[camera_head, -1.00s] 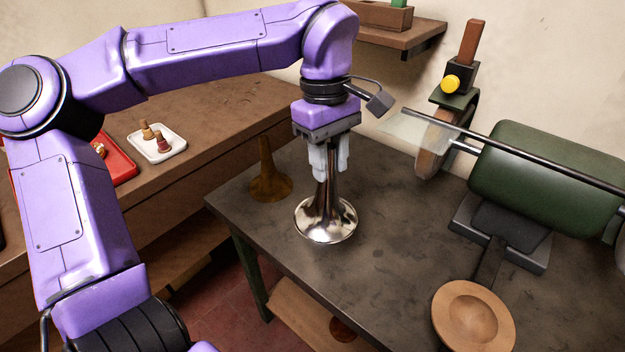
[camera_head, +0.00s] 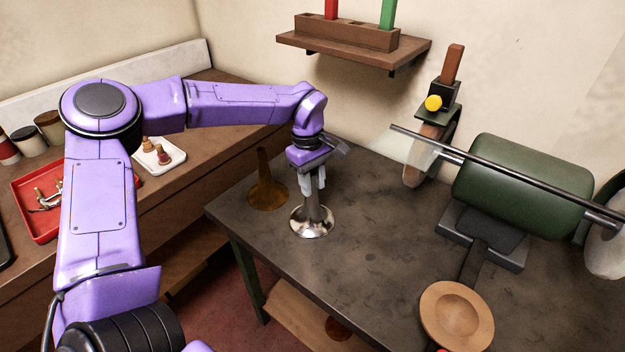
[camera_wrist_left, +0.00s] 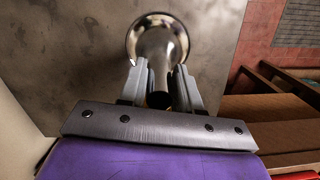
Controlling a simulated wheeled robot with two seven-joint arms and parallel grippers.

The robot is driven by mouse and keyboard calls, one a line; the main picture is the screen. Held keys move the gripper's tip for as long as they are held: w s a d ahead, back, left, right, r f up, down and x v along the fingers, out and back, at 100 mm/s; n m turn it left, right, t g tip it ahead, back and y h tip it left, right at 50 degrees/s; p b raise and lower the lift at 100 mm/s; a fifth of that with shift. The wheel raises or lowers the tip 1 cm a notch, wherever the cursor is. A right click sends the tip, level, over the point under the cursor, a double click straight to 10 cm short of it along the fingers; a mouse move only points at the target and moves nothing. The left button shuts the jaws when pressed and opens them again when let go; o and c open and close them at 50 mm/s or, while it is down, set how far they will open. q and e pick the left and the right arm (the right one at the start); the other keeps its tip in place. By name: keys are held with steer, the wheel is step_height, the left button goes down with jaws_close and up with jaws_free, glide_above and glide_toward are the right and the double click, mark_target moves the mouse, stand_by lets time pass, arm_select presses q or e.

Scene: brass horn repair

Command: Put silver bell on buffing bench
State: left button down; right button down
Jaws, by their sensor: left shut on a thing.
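The silver bell (camera_head: 312,221) stands upright, flared end down, on the dark top of the buffing bench (camera_head: 350,270), near its left edge. My left gripper (camera_head: 313,186) is above it, shut on its narrow stem. In the left wrist view the silver bell (camera_wrist_left: 157,42) shows between the two fingers of my left gripper (camera_wrist_left: 160,90), its wide rim against the bench top. A little gap under the rim cannot be ruled out. My right gripper is not in view.
A dull brass bell (camera_head: 266,190) stands just left of the silver one. The green buffing machine (camera_head: 525,185) and a round wooden dish (camera_head: 457,315) are at the right. A wooden side bench holds a red tray (camera_head: 20,205) and a white tray (camera_head: 172,164). The bench middle is clear.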

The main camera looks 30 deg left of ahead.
arm_select(q)
steer(key=c, duration=0.8)
jaws_free()
steer(key=shift+s, duration=0.15)
steer(key=shift+r, duration=0.15)
steer(key=r, duration=0.4)
steer(key=a+r, duration=0.1)
steer(key=r, duration=0.3)
steer(key=r+b, duration=0.1)
steer(key=r, duration=0.3)
steer(key=shift+w+a, duration=0.15)
steer(key=shift+w, duration=0.1)
